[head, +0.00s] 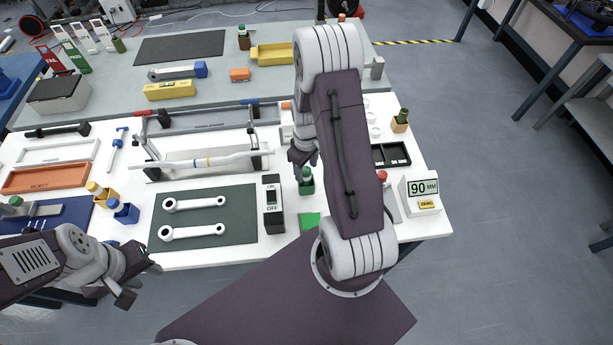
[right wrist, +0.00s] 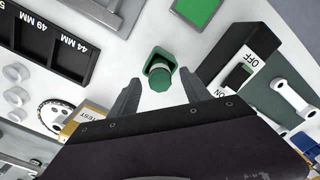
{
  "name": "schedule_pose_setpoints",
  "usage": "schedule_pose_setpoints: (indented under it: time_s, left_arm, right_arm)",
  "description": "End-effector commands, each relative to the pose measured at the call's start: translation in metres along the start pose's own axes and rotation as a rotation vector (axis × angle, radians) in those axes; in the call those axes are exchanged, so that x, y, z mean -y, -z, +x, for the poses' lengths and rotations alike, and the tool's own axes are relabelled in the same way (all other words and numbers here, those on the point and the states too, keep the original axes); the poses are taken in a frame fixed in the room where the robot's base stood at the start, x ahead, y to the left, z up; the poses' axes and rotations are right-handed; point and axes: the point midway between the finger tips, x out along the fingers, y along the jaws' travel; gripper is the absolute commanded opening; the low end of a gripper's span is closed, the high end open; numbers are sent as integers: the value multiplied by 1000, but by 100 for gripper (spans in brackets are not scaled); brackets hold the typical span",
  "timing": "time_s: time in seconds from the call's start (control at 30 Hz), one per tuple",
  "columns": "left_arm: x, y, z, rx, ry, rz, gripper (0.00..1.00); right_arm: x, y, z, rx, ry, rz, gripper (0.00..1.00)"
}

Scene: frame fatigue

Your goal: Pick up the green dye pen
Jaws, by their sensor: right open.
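The green dye pen (head: 307,172) stands in a small green holder (head: 307,187) on the white table, just right of the OFF switch box. In the right wrist view its green cap (right wrist: 159,79) is near the middle, with the holder (right wrist: 161,54) around its base. My right gripper (head: 303,152) is open, close to the pen in the head view. In the right wrist view its fingers (right wrist: 159,80) lie either side of the cap, with gaps; contact is not visible. My left gripper (head: 141,279) appears open and empty off the table's front edge.
A black switch box (head: 273,221) stands left of the pen. A green square (head: 309,221) lies in front. A dark green mat (head: 240,205) holds two white links. A white rod assembly (head: 205,161) is further back. A 90 MM display (head: 423,205) stands at right.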

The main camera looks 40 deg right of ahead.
Motion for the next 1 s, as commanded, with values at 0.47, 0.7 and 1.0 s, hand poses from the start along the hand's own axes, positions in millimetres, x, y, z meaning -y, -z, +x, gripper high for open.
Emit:
schedule_pose_setpoints:
  time_s: [0.47,0.7,1.0]
  left_arm:
    - [0,0,-1,0,0,0,36]
    - [0,0,-1,0,0,0,36]
    - [0,0,1,0,0,0,36]
  right_arm:
    - [0,1,17,-2,-2,0,22]
    - [0,1,17,-2,-2,0,0]
    - [-2,3,-21,-8,-6,0,0]
